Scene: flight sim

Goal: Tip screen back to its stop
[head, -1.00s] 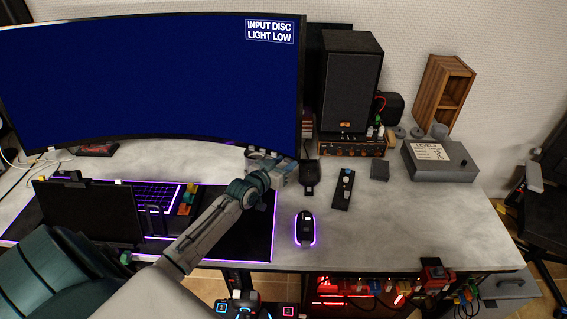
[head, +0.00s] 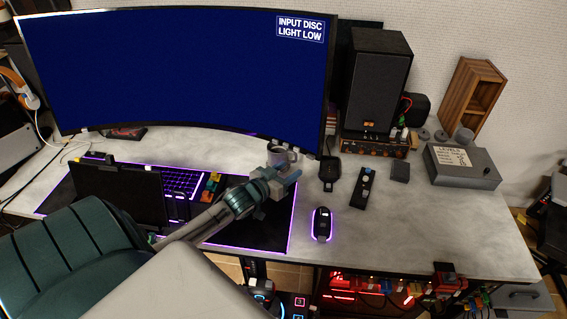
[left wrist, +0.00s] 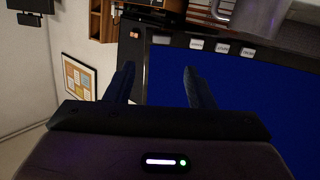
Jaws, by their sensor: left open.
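The screen (head: 170,75) is a large curved monitor with a blue display reading "INPUT DISC LIGHT LOW". It stands at the back left of the desk. Its blue face (left wrist: 240,85) and a row of labelled buttons on its edge also show in the left wrist view. My left gripper (head: 288,179) is in front of the screen's lower right part, close to a grey mug (head: 281,154). In the left wrist view its two fingers (left wrist: 158,85) are apart with nothing between them, pointing towards the screen's edge. I cannot tell whether they touch it. My right gripper is not in view.
A dark upright panel (head: 118,193) stands before the lit keyboard (head: 182,182). A mouse (head: 322,223), a black remote-like bar (head: 362,187) and a speaker (head: 375,80) are to the right. A grey box (head: 463,168) lies farther right. The desk's front right is clear.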

